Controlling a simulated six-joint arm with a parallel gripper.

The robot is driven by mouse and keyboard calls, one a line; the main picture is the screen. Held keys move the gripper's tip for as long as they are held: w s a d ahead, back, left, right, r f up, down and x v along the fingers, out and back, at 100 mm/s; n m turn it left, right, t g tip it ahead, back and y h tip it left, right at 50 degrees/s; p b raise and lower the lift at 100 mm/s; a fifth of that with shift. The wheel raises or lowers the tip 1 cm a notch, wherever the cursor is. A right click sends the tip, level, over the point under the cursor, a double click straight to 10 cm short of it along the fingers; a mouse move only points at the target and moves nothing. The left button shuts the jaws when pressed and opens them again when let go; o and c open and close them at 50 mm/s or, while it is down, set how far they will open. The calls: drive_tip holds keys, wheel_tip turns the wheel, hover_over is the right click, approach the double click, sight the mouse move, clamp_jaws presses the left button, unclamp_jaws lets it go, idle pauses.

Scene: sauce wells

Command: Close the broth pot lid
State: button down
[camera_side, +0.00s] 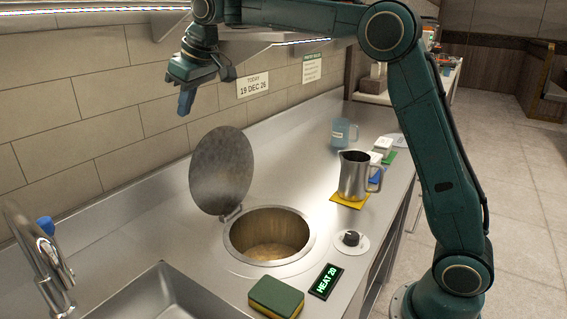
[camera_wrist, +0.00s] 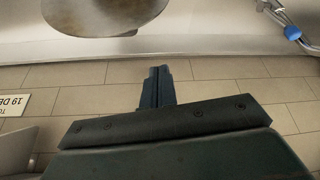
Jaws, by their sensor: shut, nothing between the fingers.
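The broth pot (camera_side: 268,236) is a round steel well sunk in the counter, with pale brown contents at its bottom. Its lid (camera_side: 221,170) is a grey metal disc, standing open and nearly upright on a hinge at the pot's back left rim. Part of the lid shows at the top of the wrist view (camera_wrist: 105,14). My gripper (camera_side: 186,103) is above and to the left of the lid, near the tiled wall, apart from the lid. Its fingers are together and empty; they also show in the wrist view (camera_wrist: 157,72).
A steel jug (camera_side: 354,176) stands on a yellow mat, with a blue mug (camera_side: 343,132) behind it. A knob (camera_side: 351,239), a display (camera_side: 326,281) and a sponge (camera_side: 276,297) are near the front edge. A sink (camera_side: 160,296) and faucet (camera_side: 38,250) are at the left.

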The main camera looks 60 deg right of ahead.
drive_tip(key=w+d+f+m, duration=0.2)
drive_tip(key=w+d+f, duration=0.1)
drive_tip(key=w+d, duration=0.2)
drive_tip(key=shift+w+f+m+h, duration=0.3)
drive_tip(key=shift+w+f+h, duration=0.1)
drive_tip(key=shift+w, duration=0.4)
wheel_tip(320, 180, down, 9)
drive_tip(key=shift+f, duration=0.15)
idle(0.6)
drive_tip(key=shift+s, duration=0.1)
drive_tip(key=shift+s, duration=0.15)
idle(0.5)
